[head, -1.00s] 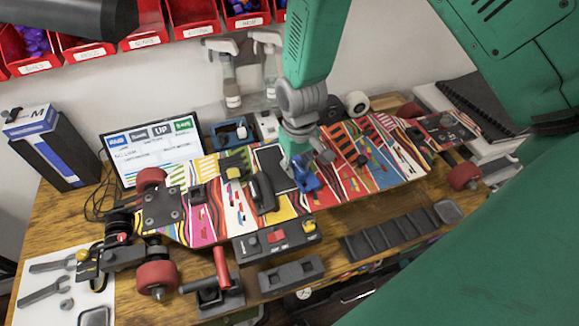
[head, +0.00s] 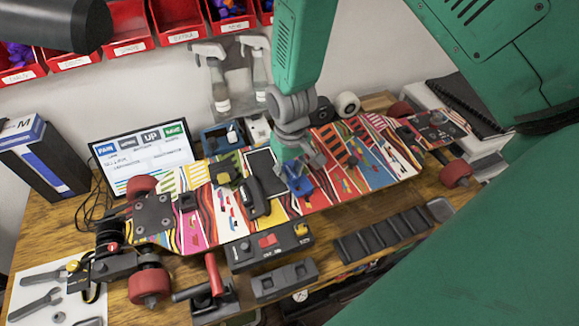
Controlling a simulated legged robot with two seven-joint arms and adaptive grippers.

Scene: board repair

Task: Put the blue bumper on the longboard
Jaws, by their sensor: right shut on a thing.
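The longboard (head: 370,172) lies upside down across the workbench, with a colourful striped underside and red wheels at both ends. My right gripper (head: 300,172) points down over the middle of the board. It is shut on the blue bumper (head: 298,184), a small blue piece just at or above the board's surface. I cannot tell whether the bumper touches the board. The gripper partly hides the bumper. My left gripper is not in view; a dark rounded part shows at the top left.
A monitor (head: 145,155) stands behind the board's left end. Spray bottles (head: 218,88) stand at the back below red bins (head: 180,22). A dark control box (head: 268,246), a red-handled clamp (head: 215,275) and a slotted rack (head: 385,233) lie in front. Wrenches (head: 42,303) lie at front left.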

